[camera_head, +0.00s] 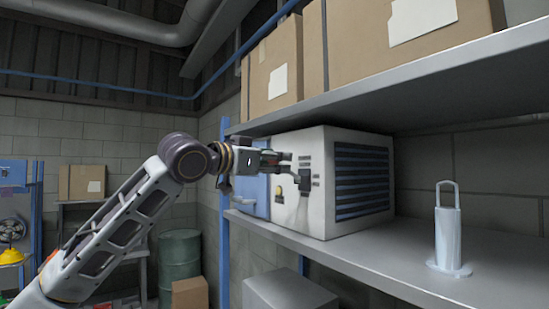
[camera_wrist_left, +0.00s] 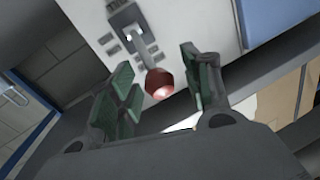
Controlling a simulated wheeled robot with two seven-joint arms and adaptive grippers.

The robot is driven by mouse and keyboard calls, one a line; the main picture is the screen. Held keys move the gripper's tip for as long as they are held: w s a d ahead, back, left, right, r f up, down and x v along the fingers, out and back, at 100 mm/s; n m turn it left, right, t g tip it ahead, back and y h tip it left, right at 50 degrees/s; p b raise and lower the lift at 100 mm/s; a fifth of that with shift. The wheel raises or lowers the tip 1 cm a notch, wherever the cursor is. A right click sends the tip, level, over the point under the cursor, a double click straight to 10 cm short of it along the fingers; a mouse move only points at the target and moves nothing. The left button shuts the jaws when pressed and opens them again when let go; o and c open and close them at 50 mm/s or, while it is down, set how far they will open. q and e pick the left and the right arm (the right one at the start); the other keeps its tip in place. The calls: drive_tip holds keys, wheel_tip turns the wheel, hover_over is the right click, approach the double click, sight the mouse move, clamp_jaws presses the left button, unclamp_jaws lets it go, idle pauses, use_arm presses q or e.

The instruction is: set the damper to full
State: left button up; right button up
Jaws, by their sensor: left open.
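A white box unit (camera_head: 318,205) with dark blue louvres on its right side stands on the grey shelf. In the left wrist view a lever (camera_wrist_left: 145,48) comes out of a dark slotted plate (camera_wrist_left: 125,20) on the white face and ends in a red ball knob (camera_wrist_left: 159,84). Small grey marks line both sides of the plate. My left gripper (camera_head: 280,160) is open in front of that face. In the wrist view the knob appears between its green-padded fingers; I cannot tell whether they touch it. My right gripper is not in view.
A metal cylinder with a loop handle (camera_head: 448,228) stands on the shelf (camera_head: 400,258) to the right. Cardboard boxes (camera_head: 275,72) sit on the upper shelf (camera_head: 420,85), close above the unit. A green drum (camera_head: 180,262) stands on the floor behind my left arm.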

use_arm(q)
drive_tip(key=shift+w+d, duration=0.15)
clamp_jaws()
idle(0.4)
